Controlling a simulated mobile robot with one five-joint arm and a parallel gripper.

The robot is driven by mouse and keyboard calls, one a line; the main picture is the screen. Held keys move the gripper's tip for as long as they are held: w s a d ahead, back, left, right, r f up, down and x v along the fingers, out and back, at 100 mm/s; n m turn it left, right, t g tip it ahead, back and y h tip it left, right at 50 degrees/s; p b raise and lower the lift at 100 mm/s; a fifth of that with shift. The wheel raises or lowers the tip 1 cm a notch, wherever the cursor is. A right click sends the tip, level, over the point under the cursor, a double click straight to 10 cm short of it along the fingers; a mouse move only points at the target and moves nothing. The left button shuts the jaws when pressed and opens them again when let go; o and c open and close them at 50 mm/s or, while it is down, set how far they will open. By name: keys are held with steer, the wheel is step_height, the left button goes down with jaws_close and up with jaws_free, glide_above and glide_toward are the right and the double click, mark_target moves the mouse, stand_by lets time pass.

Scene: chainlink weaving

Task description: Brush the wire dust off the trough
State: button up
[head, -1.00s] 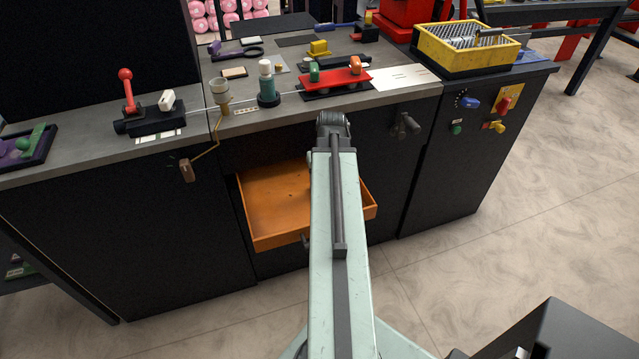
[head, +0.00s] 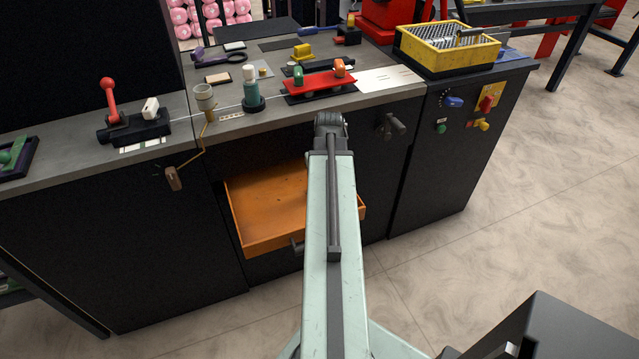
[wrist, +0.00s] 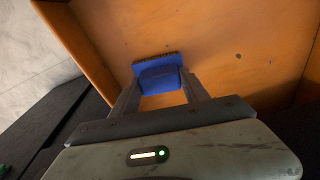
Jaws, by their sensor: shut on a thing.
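The trough is an open orange tray, pulled out of the dark bench front in the head view (head: 265,215). It fills much of the wrist view (wrist: 225,35). A few small dark specks (wrist: 238,57) show on its orange floor. A blue brush (wrist: 160,80) with a dark bristle edge sits between the fingers of my gripper (wrist: 160,88) in the wrist view. My gripper is shut on it, over the trough. I cannot tell whether the bristles touch the floor. In the head view my arm hides the gripper, the brush and the trough's right part.
The bench top above holds a red carriage (head: 320,84), a teal bottle (head: 251,92), a red-handled lever (head: 110,100) and a yellow crate (head: 447,50). A crank handle (head: 174,178) hangs left of the trough. Open floor lies to the right.

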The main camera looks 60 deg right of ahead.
step_height(320, 180, up, 7)
steer(key=p, duration=0.7)
steer(key=shift+r, duration=0.15)
